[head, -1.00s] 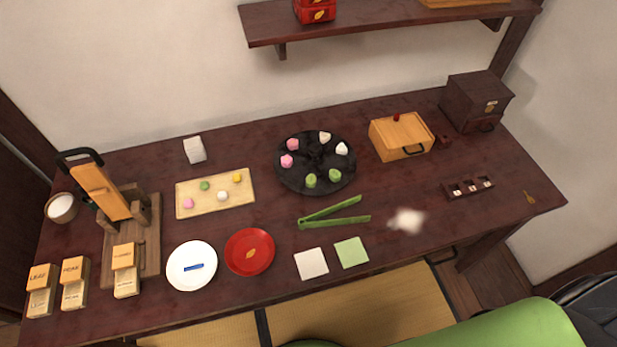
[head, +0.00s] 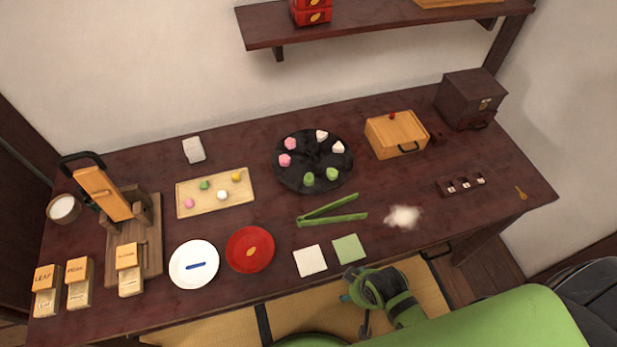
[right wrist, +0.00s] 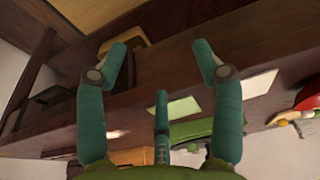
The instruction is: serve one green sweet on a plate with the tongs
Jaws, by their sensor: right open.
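Two green sweets (head: 308,180) (head: 332,174) sit at the front of a round black tray (head: 290,178), with pink and white sweets. Green tongs (head: 328,219) lie spread on the table in front of the tray; they also show in the right wrist view (right wrist: 190,130). A white plate (head: 180,274) with a blue mark and a red plate (head: 240,262) with a gold mark lie front left, both without sweets. My right gripper (head: 362,305) hangs off the table's front edge, near the green square; its fingers (right wrist: 162,68) are open and empty. My left gripper is not in view.
White (head: 309,261) and green (head: 350,249) squares lie at the front edge. A white powdery patch (head: 403,217) is right of the tongs. A board (head: 212,206) holds small coloured balls. A lidded wooden box (head: 385,140) stands back right; labelled blocks (head: 78,280) stand front left.

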